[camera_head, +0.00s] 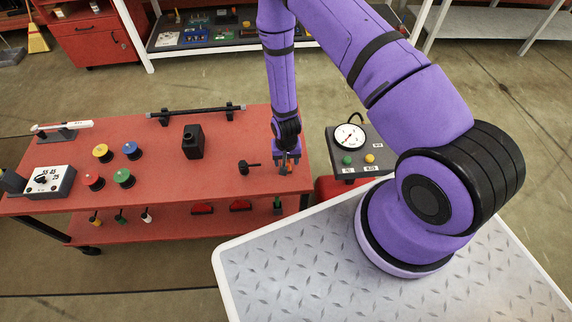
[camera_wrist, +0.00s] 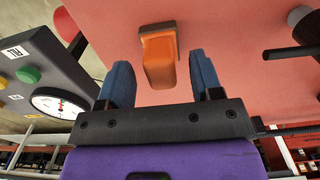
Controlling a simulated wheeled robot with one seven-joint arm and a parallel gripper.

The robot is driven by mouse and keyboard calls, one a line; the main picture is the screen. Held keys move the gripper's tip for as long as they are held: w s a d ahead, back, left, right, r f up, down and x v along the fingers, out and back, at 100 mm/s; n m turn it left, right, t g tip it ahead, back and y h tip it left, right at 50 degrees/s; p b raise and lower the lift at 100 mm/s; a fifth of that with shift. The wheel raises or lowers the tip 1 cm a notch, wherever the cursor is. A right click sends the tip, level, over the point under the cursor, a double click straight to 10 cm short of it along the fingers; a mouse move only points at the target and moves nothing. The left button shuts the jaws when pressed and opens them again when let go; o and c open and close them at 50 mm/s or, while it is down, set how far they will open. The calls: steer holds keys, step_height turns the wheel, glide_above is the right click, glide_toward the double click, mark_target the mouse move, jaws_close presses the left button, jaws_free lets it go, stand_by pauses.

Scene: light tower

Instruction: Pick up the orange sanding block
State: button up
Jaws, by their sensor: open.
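The orange sanding block (camera_wrist: 158,62) shows in the wrist view just ahead of my gripper, lying on the red tabletop. Its near end lies around the gap between the two blue fingers. My gripper (camera_wrist: 160,82) is open, with one finger on each side of that gap and space between each finger and the block. In the head view my gripper (camera_head: 287,162) hangs low over the right end of the red table (camera_head: 235,130). There the block (camera_head: 284,170) shows only as a small orange patch, mostly hidden by the gripper.
A black knob on a bar (camera_head: 249,167) lies just left of my gripper. A grey stand with a dial gauge (camera_head: 349,137) is to the right. A black block (camera_head: 193,142), coloured knobs (camera_head: 123,177) and a switch box (camera_head: 49,182) stand farther left. A dark rod (camera_head: 195,112) runs behind.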

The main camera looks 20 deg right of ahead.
steer(key=shift+f, duration=0.9)
steer(key=c, duration=1)
steer(key=shift+w, duration=0.1)
steer(key=shift+r, duration=0.8)
step_height(320, 180, up, 2)
steer(key=s, duration=0.5)
steer(key=s+r, duration=0.1)
steer(key=s, duration=1)
steer(key=shift+a+r, duration=0.2)
steer(key=shift+a, duration=0.2)
